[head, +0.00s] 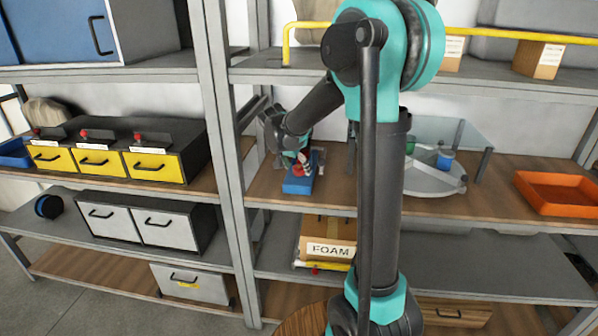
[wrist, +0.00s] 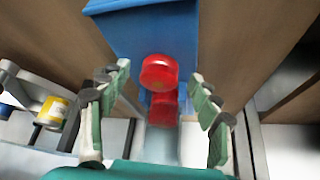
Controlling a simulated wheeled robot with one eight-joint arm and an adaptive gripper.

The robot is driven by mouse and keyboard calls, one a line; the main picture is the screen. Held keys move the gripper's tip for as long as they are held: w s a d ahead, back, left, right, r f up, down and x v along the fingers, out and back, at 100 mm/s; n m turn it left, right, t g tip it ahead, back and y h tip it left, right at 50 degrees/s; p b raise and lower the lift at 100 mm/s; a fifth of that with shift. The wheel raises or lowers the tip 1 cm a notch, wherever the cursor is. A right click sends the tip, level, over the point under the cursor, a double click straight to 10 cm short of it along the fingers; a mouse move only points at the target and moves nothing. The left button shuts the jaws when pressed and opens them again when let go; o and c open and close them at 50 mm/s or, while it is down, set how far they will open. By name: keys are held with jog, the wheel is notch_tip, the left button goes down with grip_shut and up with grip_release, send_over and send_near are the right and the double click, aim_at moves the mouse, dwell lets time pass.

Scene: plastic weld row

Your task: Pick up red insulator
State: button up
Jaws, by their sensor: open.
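The red insulator (wrist: 160,73) shows in the wrist view as a glossy red piece with a rounded top and a second red part below it. It is at or on a blue block (wrist: 145,32); the exact contact is hidden. My gripper (wrist: 160,80) is open, with one green-padded finger on each side of the insulator and a gap on both sides. In the head view my gripper (head: 298,160) is low over the blue block (head: 298,186) on the wooden shelf, and a little red (head: 310,167) shows beside it, partly hidden by the fingers.
A grey upright (head: 222,150) stands left of my gripper, and a shelf board with a yellow rail (head: 475,34) is above. To the right are a grey round tray (head: 430,180) and an orange tray (head: 560,190). A yellow can (wrist: 53,110) shows in the wrist view.

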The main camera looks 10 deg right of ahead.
jog(key=shift+w+d+f, duration=0.1)
jog(key=shift+d+f, duration=0.05)
jog(key=shift+f, duration=0.15)
jog(key=shift+c, duration=0.2)
jog(key=c, duration=1.2)
jog(key=shift+r, duration=0.15)
jog(key=shift+r, duration=0.6)
notch_tip(320, 180, up, 2)
jog(key=s+a, duration=0.8)
jog(key=s, duration=0.1)
jog(key=s+a, duration=0.3)
jog(key=s, duration=0.1)
jog(key=shift+s+a, duration=0.35)
jog(key=shift+a, duration=0.05)
